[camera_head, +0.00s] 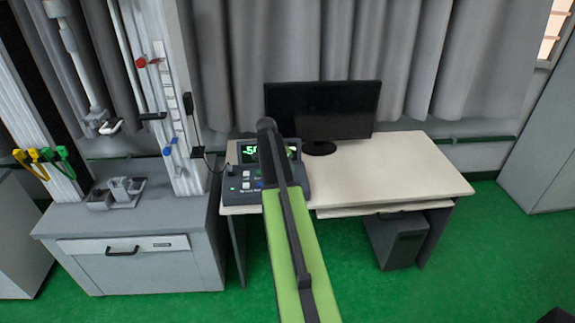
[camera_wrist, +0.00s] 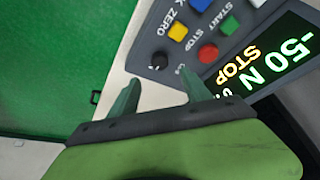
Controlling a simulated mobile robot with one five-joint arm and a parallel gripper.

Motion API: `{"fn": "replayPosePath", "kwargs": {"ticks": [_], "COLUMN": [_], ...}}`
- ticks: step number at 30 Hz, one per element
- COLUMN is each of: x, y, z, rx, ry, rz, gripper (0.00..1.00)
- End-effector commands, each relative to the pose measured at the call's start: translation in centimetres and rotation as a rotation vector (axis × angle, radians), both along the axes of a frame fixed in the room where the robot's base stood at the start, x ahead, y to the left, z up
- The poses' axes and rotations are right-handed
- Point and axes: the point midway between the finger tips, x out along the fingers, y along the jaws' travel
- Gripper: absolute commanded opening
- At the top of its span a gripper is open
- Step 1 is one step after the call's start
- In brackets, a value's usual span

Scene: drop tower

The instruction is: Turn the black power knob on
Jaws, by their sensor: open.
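The black power knob (camera_wrist: 159,60) is on the corner of the grey control panel (camera_wrist: 150,38) in the wrist view. My gripper (camera_wrist: 160,80) is open, with its two green fingers apart and pointing toward the knob. The knob appears just beyond the fingertips, roughly between them, with nothing held. Whether the fingers touch it cannot be told. In the head view the control panel (camera_head: 240,187) sits on the desk's left end, partly hidden by my arm. My gripper cannot be made out there.
Yellow (camera_wrist: 178,29), red (camera_wrist: 208,53) and green (camera_wrist: 229,25) buttons lie near the knob. The lit display (camera_wrist: 262,62) reads "-50 N" and "STOP". A monitor (camera_head: 322,110) stands on the desk (camera_head: 400,170). The test tower (camera_head: 170,100) is at left.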

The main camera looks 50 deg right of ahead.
Motion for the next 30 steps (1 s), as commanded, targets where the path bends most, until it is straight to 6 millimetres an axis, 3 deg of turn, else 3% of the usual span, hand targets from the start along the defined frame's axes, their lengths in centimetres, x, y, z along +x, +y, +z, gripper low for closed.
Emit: {"fn": "replayPosePath", "kwargs": {"ticks": [1, 6, 10, 27, 30], "x": [-0.1, -0.2, -0.2, -0.1, 0.9], "y": [0.6, 2.1, 3.0, 3.3, 4.6], "z": [2.4, 6.1, 7.8, 7.9, 7.8], "rx": [0.000, 0.000, 0.000, 0.000, 0.000], "ry": [0.000, 0.000, -0.001, -0.001, -0.002], "rz": [0.001, 0.002, 0.000, 0.000, 0.022], "gripper": [0.57, 0.57, 0.57, 0.57, 0.57]}}
